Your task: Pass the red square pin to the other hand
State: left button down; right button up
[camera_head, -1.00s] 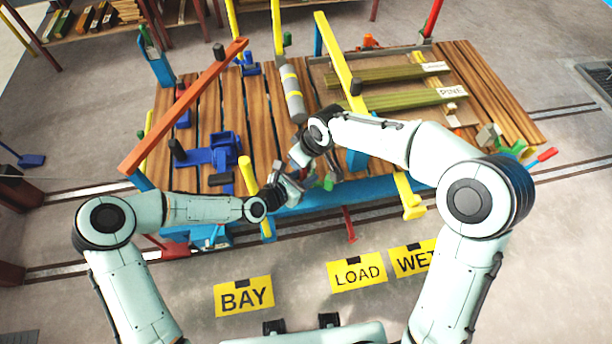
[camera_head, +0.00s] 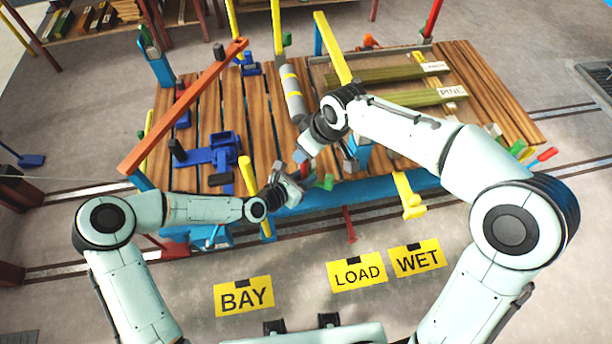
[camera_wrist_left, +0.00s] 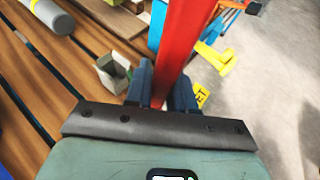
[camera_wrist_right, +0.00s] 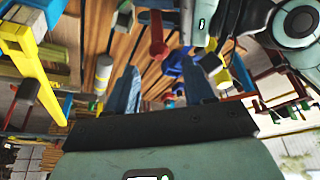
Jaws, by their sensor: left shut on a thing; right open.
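The red square pin (camera_wrist_left: 183,40) is a red bar held upright between the blue fingertips of my left gripper (camera_wrist_left: 163,82). In the left wrist view it runs up out of the frame. In the head view my left gripper (camera_head: 288,186) is at the table's front edge, and only a small red bit of the pin (camera_head: 306,168) shows. My right gripper (camera_head: 302,155) is just above it, mostly hidden by its own wrist. In the right wrist view my right gripper (camera_wrist_right: 160,68) is open and empty, with the pin's dark red end (camera_wrist_right: 157,47) ahead, between the fingers' directions.
A slatted wooden table (camera_head: 265,130) lies behind the grippers. A grey block (camera_head: 350,165) and a yellow post (camera_head: 408,195) are to the right. A grey cylinder with yellow bands (camera_head: 291,95) and blue parts (camera_head: 212,155) lie on the slats.

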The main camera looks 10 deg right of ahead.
jog(key=v, duration=0.4)
jog(key=s+d+f+m+g+y, duration=0.15)
jog(key=s+f, duration=0.25)
jog(key=f, duration=1)
jog(key=s+d+f+m+g+h, duration=0.1)
jog(key=s+f+m, duration=0.2)
jog(key=f, duration=1.1)
jog(key=s+d+f+m+g, duration=0.1)
jog(key=s+f+m, duration=0.3)
jog(key=s+f, duration=0.3)
jog(key=s+d+f+m, duration=0.1)
jog(key=s+f+m, duration=0.3)
jog(key=s, duration=0.9)
notch_tip(320, 180, down, 3)
jog(key=shift+s+d+f+g, duration=0.15)
jog(key=shift+d+f+g, duration=0.1)
jog(key=shift+g, duration=0.1)
